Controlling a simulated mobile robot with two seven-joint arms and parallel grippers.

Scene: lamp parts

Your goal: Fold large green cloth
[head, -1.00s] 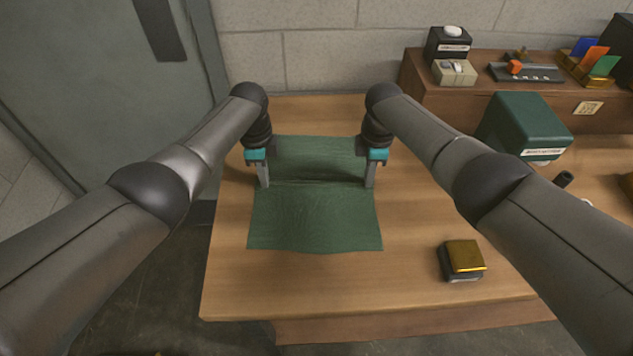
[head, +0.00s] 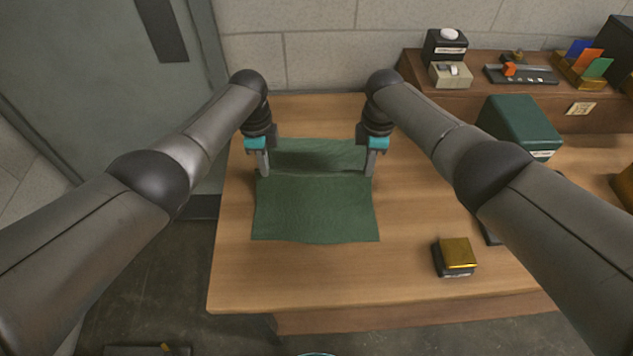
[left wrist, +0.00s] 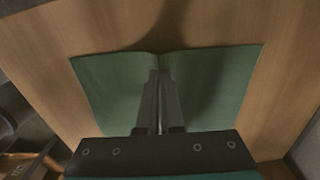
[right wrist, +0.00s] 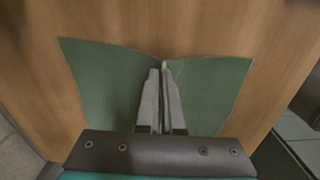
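The large green cloth (head: 315,210) lies on the wooden table with a raised crosswise ridge between my grippers. Its near part is flat, and a narrower part shows beyond the ridge. My left gripper (head: 264,172) is at the ridge's left end, fingers pointing down. My right gripper (head: 371,172) is at its right end. In the left wrist view the fingers (left wrist: 160,78) are close together on the ridge of the cloth (left wrist: 215,80). In the right wrist view the fingers (right wrist: 160,72) likewise pinch the ridge of the cloth (right wrist: 105,80). The pinched fabric is mostly hidden.
A gold-topped dark block (head: 457,256) stands on the table at the right. A dark green box (head: 520,125) is farther back at the right. A raised shelf (head: 470,97) carries small devices and colored cards. The near tabletop (head: 320,280) is clear.

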